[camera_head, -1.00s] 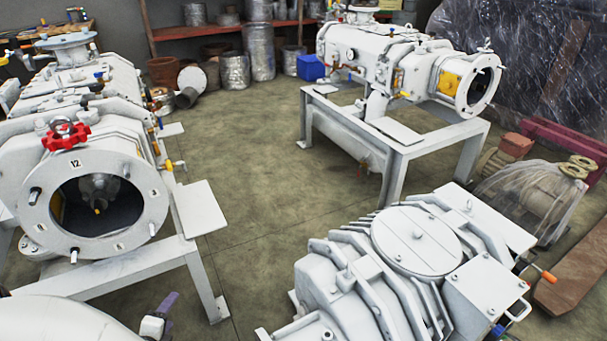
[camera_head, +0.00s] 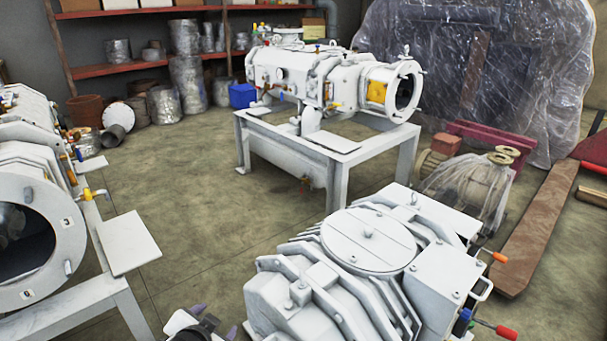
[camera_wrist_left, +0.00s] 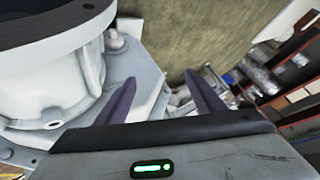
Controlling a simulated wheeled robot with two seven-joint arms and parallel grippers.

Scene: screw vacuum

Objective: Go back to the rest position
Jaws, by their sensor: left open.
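My left gripper (camera_head: 213,321) shows at the bottom edge of the head view, left of the near white pump (camera_head: 300,290). Only its dark, purplish fingers and part of its wrist show there. In the left wrist view the two fingers of my left gripper (camera_wrist_left: 163,92) stand wide apart with nothing held between them. White machine parts (camera_wrist_left: 50,80) fill the left of that view close to the fingers; I cannot tell whether they touch. My right gripper is not in view.
A white pump on a frame (camera_head: 335,85) stands at the back. Another white pump (camera_head: 35,220) is cut off at the left. Shelves (camera_head: 110,75) line the back wall. A plastic-wrapped item (camera_head: 465,190) and a brown beam (camera_head: 525,235) lie right. Bare floor (camera_head: 190,190) lies between the pumps.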

